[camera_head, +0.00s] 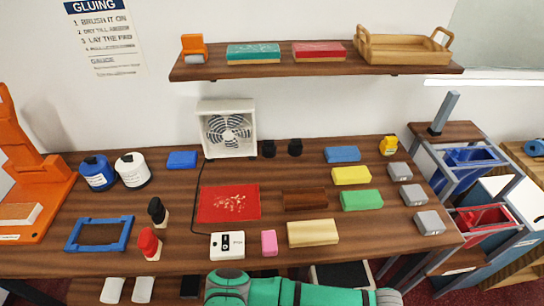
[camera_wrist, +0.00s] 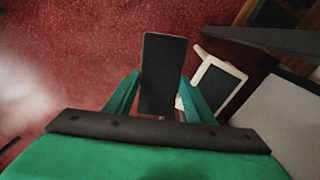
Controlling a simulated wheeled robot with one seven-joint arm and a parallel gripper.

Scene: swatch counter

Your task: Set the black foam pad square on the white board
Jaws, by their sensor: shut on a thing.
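In the wrist view my gripper (camera_wrist: 160,98) has its green fingers on either side of a dark, flat, oblong slab, the black foam pad (camera_wrist: 162,72), and is shut on it. The pad sticks out beyond the fingertips, above the red floor. Beside it to the right is a white-rimmed piece with a dark middle (camera_wrist: 212,86); I cannot tell whether this is the white board. A similar white-edged dark panel (camera_head: 338,276) shows below the counter's front edge in the head view, partly hidden by my teal arm. My fingertips are not visible in the head view.
The wooden counter (camera_head: 280,222) holds a red mat (camera_head: 228,203), a white switch box (camera_head: 227,245), a small fan (camera_head: 227,128), bottles and several coloured blocks. White pieces (camera_head: 113,290) lie below its front edge. A pale grey surface (camera_wrist: 282,110) is at the right in the wrist view.

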